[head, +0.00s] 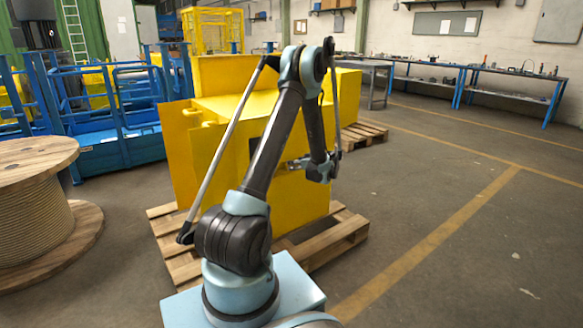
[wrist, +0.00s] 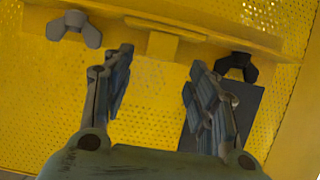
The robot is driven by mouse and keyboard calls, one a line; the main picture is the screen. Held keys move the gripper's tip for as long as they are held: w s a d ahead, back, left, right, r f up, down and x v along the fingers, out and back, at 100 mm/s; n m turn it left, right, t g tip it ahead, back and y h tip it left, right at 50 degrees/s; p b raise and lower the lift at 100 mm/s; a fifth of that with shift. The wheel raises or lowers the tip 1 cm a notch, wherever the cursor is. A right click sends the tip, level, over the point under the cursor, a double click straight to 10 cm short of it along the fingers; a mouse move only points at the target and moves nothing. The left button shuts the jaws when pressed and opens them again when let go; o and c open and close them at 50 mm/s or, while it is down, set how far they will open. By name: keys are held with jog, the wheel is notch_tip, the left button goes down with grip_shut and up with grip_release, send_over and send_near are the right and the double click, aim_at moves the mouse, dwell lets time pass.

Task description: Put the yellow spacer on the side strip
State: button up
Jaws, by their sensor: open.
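In the wrist view my gripper (wrist: 157,70) is open, with its two dark fingers apart and nothing between them. Beyond the fingertips is a yellow block with a flat bar across it (wrist: 165,27), on a yellow ledge. It may be the yellow spacer, but yellow on yellow makes this unclear. A grey wing nut (wrist: 75,28) is on the left of the ledge and a black wing nut (wrist: 237,66) on the right. I cannot tell which part is the side strip. In the head view my gripper (head: 296,164) is at the yellow machine's opening, too small to show detail.
The yellow machine (head: 225,105) stands on a wooden pallet (head: 345,232). A perforated yellow panel (wrist: 150,120) and a dark plate (wrist: 240,110) lie behind my fingers. A cable reel (head: 40,215) and blue frames (head: 115,150) stand left. The floor at right is clear.

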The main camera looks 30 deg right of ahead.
jog(key=a+v, duration=0.1)
jog(key=v, duration=0.6)
jog(key=w+a+r+g+y, duration=0.15)
jog(key=a+r, duration=0.25)
jog(key=a, duration=0.5)
jog(key=w+a+r+g+y, duration=0.1)
jog(key=w+a+r+g, duration=0.15)
jog(key=a+r, duration=0.45)
jog(key=s+a+r+g, duration=0.1)
jog(key=s+a, duration=0.1)
jog(key=a, duration=0.8)
jog(key=s+a+r+g, duration=0.1)
jog(key=s+a, duration=0.2)
jog(key=a, duration=0.6)
jog(key=s+a+g, duration=0.3)
jog(key=s+a, duration=1)
jog(key=s+a+f+g+h, duration=0.1)
jog(key=s+a+f+h, duration=0.1)
jog(key=s, duration=0.6)
jog(key=s+a+f+g+h, duration=0.1)
jog(key=s+a+f, duration=0.1)
jog(key=s, duration=0.6)
jog(key=shift+s+f+m+h, duration=0.35)
jog(key=shift+f+m, duration=0.05)
jog(key=shift+f, duration=0.25)
jog(key=shift+a, duration=0.1)
